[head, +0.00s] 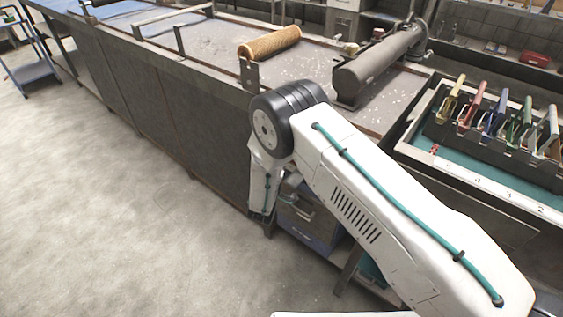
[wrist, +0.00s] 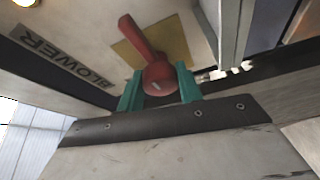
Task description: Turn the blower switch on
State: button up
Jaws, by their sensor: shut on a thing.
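The blower switch (wrist: 150,45) is a red lever with a round hub, on a pale panel with a yellow plate (wrist: 173,42) behind it. It shows in the wrist view, top middle, its handle leaning up and to the left. A dark label reading BLOWER (wrist: 62,62) is at its left. My gripper (wrist: 159,82) has its two teal fingers on either side of the red hub, shut on it. The switch is not visible in the head view, where my arm bends down beside the long table and my gripper is hidden.
The long table (head: 216,95) carries a brown roller (head: 270,43) and a dark metal cylinder (head: 380,68). A teal-lined tray (head: 480,160) with several coloured-handled tools stands at the right. A grey post (wrist: 233,35) stands close right of the switch.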

jog(key=shift+s+a+f, duration=0.1)
dwell(0.4)
jog(key=o, duration=1)
jog(key=v, duration=0.7)
jog(key=shift+s, duration=0.35)
jog(key=shift+a, duration=0.1)
